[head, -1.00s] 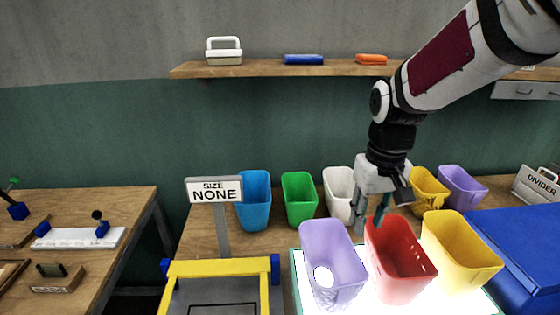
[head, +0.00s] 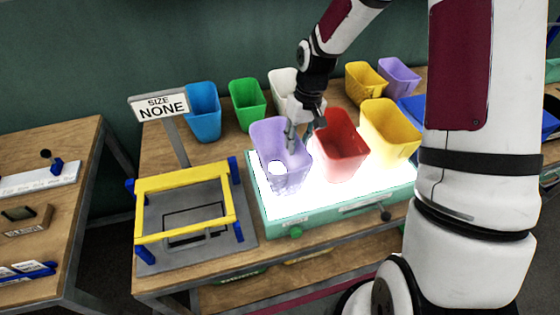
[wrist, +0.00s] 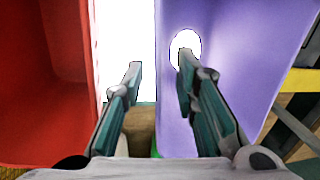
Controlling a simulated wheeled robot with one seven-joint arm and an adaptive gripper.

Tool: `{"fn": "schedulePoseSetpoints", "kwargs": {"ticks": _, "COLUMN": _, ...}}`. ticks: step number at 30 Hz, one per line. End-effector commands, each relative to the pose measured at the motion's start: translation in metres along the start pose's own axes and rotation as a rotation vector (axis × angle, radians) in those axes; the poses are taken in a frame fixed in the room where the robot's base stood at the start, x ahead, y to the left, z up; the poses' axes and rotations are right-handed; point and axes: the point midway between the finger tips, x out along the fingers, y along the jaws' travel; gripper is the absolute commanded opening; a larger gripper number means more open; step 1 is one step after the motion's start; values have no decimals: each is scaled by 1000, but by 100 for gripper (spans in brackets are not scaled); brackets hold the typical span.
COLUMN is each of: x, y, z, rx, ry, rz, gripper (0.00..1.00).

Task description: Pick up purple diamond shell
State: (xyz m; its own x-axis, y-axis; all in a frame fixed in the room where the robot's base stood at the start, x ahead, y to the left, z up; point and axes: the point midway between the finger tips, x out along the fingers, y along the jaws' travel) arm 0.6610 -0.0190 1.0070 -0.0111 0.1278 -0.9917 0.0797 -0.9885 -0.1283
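A purple shell (head: 266,142) stands open side up at the left of the bright light panel (head: 258,190). It has a round-looking hole low down; no diamond shape can be made out. It fills the right of the wrist view (wrist: 262,55). Another purple shell (head: 400,77) stands at the back right. My gripper (head: 299,142) is at the right rim of the front purple shell. In the wrist view my gripper (wrist: 160,75) is open, one finger over the purple interior and the other over the gap beside the red shell. Contact with the wall cannot be told.
The red shell (head: 340,147) stands close on the right, with a yellow shell (head: 392,125) beyond it. Blue (head: 203,115), green (head: 247,105) and white (head: 284,88) shells line the back.

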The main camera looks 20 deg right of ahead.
Motion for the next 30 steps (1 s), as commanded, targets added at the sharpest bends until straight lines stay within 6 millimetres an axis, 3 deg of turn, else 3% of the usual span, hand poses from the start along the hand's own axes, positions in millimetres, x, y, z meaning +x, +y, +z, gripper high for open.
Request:
{"fn": "schedulePoseSetpoints", "kwargs": {"ticks": 6, "x": 14, "y": 0, "z": 3, "rx": -1, "ry": -2, "rz": 0, "gripper": 28}}
{"fn": "schedulePoseSetpoints", "kwargs": {"ticks": 16, "x": 54, "y": 0, "z": 8, "rx": 0, "ry": -2, "rz": 0, "gripper": 28}}
{"fn": "schedulePoseSetpoints", "kwargs": {"ticks": 25, "x": 58, "y": 0, "z": 7, "rx": -1, "ry": 1, "rz": 1, "gripper": 28}}
{"fn": "schedulePoseSetpoints", "kwargs": {"ticks": 29, "x": 58, "y": 0, "z": 7, "rx": -1, "ry": 1, "rz": 1, "gripper": 0}}
{"fn": "schedulePoseSetpoints", "kwargs": {"ticks": 30, "x": 58, "y": 0, "z": 7, "rx": 0, "ry": 1, "rz": 1, "gripper": 0}}
